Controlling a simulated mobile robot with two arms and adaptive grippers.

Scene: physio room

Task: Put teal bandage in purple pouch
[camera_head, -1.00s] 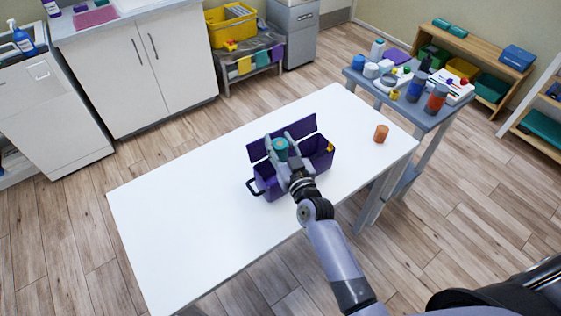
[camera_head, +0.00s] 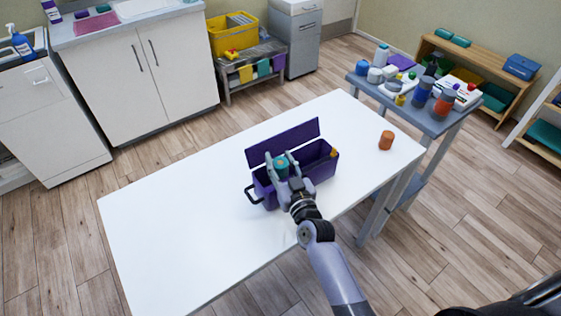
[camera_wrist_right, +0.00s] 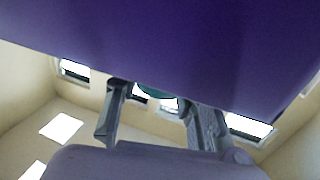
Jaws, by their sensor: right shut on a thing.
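The purple pouch (camera_head: 322,168) stands open on the white table, its lid raised at the back and a black handle at its left end. My right gripper (camera_head: 282,168) is shut on the teal bandage (camera_head: 282,172), a small roll with an orange-brown centre. The gripper holds it over the left part of the pouch opening; how deep it sits is hard to tell. In the right wrist view, a sliver of the teal bandage (camera_wrist_right: 158,90) shows between the fingers, and the purple pouch (camera_wrist_right: 180,45) fills the upper part. My left gripper is not in view.
An orange-brown roll (camera_head: 386,140) stands on the white table (camera_head: 170,220) to the right of the pouch. A grey side table (camera_head: 432,125) with bottles and jars stands beyond it. The table's left half is clear.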

